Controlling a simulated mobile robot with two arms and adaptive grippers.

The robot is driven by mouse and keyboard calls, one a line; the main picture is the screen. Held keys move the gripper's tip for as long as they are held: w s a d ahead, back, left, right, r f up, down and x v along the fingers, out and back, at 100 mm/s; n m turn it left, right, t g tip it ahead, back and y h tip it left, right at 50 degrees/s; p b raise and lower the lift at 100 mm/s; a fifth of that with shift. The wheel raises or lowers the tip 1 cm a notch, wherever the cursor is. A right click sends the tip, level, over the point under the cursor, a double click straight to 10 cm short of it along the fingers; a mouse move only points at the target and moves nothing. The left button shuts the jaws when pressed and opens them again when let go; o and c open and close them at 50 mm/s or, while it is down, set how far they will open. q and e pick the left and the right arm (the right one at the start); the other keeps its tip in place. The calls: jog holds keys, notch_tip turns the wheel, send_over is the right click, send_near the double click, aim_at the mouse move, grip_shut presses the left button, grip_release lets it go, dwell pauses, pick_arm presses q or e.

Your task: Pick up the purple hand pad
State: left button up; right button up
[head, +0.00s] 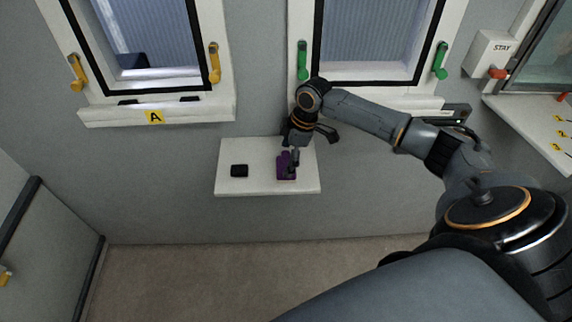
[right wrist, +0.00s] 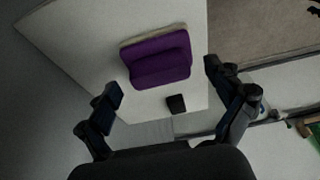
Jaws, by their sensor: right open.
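The purple hand pad (head: 286,166) lies on a white wall shelf (head: 254,187), right of the shelf's middle. In the right wrist view the pad (right wrist: 158,60) shows as a purple block with a raised grip and a pale edge, beyond the fingertips. My right gripper (head: 296,160) is just above the pad in the head view and partly covers it. In the right wrist view my right gripper (right wrist: 162,82) is open, its two fingers apart on either side of the pad's near side, with nothing held. My left gripper is not in view.
A small black block (head: 239,170) lies on the shelf left of the pad; a dark block also shows in the right wrist view (right wrist: 176,103). Two windows with yellow handles (head: 214,62) and green handles (head: 303,60) are above. The floor (head: 230,285) below is clear.

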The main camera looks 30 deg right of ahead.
jog(key=c, duration=1.3)
jog(key=shift+r, duration=0.1)
jog(key=shift+r+b, duration=0.4)
jog(key=shift+r, duration=0.2)
jog(key=s+d+r+b, duration=0.1)
jog(key=s+r+b, duration=0.3)
jog(key=s+r, duration=0.7)
jog(key=shift+s+d+r, duration=0.3)
jog(key=shift+s+d, duration=0.05)
jog(key=shift+s, duration=1.1)
